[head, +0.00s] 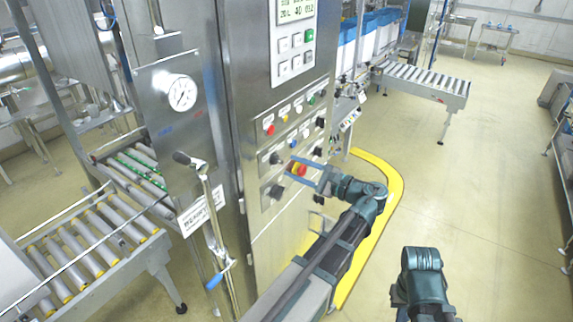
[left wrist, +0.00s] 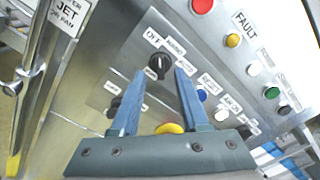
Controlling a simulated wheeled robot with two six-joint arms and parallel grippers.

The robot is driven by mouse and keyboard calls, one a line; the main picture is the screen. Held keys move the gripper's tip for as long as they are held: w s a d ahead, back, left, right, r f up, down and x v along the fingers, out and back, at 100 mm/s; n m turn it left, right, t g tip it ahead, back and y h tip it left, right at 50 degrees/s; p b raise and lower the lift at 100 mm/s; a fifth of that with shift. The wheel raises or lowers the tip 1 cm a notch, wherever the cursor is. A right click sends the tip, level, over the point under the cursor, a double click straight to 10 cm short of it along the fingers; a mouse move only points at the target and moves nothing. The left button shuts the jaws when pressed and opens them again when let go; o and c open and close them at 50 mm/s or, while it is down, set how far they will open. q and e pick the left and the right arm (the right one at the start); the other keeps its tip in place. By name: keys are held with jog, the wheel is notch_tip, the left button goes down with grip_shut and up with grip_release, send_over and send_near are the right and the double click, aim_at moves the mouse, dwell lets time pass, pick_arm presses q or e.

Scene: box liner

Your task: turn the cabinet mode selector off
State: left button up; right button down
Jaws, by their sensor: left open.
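The mode selector (head: 276,158) is a black rotary knob on the steel cabinet's control panel. In the left wrist view the selector (left wrist: 159,66) has small labels around it, one reading OFF. A pale mark shows on the knob, but I cannot tell its exact setting. My left gripper (head: 291,168) is open and empty, in front of the panel near the selector. In the left wrist view the left gripper (left wrist: 161,74) has its blue fingertips on either side of the knob's image; contact is not evident. My right gripper is not in view.
A red-and-yellow emergency stop (head: 299,170) lies close to my left fingers. Another black knob (head: 276,191) sits below the selector. Several coloured buttons line the panel above.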

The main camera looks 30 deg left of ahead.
pick_arm(q)
jog(key=d, duration=0.9)
jog(key=shift+s+d, duration=0.4)
jog(key=s+a+f+n+g+h, duration=0.1)
jog(key=s+f+n+h, duration=0.3)
jog(key=f, duration=0.5)
jog(key=s+a+f+n+h, duration=0.1)
jog(key=s+a+f+h, duration=0.1)
jog(key=f+h, duration=0.6)
jog(key=s+d+f+h+b, duration=0.1)
jog(key=s+d+f+h, duration=0.1)
jog(key=d, duration=0.7)
jog(key=s+d+f+n+h+b, duration=0.1)
jog(key=s+d+f, duration=0.4)
jog(key=d, duration=0.5)
jog(key=shift+s+f+g+h, duration=0.2)
jog(key=shift+s+g+h, duration=0.2)
jog(key=shift+s+h, duration=0.55)
jog(key=shift+o, duration=0.2)
